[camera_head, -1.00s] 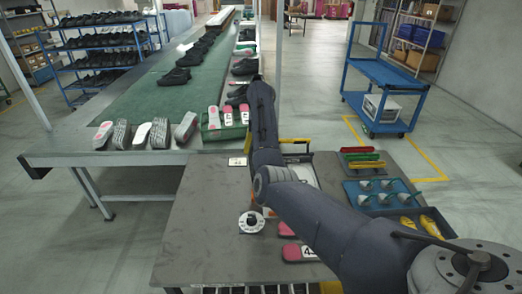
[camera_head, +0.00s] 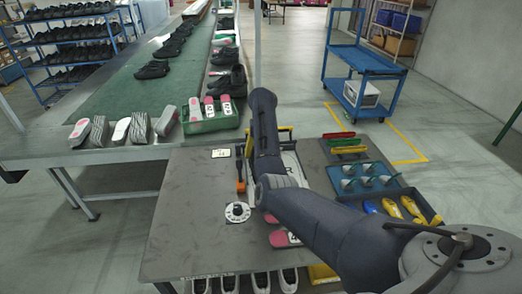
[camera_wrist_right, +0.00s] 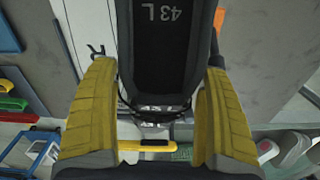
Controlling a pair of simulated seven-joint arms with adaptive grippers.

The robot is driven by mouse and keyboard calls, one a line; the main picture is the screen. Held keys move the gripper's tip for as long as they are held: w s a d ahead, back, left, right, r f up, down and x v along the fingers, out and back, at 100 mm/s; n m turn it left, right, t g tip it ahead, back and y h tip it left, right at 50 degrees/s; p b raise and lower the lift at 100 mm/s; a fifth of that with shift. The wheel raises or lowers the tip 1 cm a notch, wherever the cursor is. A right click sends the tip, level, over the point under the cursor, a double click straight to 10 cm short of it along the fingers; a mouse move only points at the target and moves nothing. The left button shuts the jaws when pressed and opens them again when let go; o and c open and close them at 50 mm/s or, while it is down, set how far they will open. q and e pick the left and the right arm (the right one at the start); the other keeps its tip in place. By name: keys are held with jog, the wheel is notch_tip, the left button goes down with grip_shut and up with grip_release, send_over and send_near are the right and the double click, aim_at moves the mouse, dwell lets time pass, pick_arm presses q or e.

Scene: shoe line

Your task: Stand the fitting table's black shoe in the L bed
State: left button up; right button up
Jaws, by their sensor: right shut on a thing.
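My right gripper (camera_wrist_right: 157,78) is shut on the black shoe (camera_wrist_right: 155,45), with one yellow finger on each side of it. The shoe's dark insole faces the wrist camera and reads "43 L"; one end runs out of the top of the picture. A white bed board (camera_head: 291,160) lies on the fitting table (camera_head: 185,215); an "R" shows on its right part. My right arm hides its left part, the gripper and the shoe in the head view. Some of the white board (camera_wrist_right: 93,25) shows beside the shoe in the wrist view. I cannot tell if the shoe touches it.
A round white disc (camera_head: 238,212), an orange-handled tool (camera_head: 240,172) and pink-topped pieces (camera_head: 284,238) lie left of and below my arm. Coloured brushes (camera_head: 346,142), a blue tray (camera_head: 365,180) and a tray of yellow pieces (camera_head: 410,208) stand right. The table's left side is mostly clear.

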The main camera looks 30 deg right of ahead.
jog(key=shift+f, duration=2.6)
jog(key=shift+f, duration=0.1)
jog(key=o, duration=1.5)
jog(key=shift+c, duration=0.2)
jog(key=shift+r, duration=5)
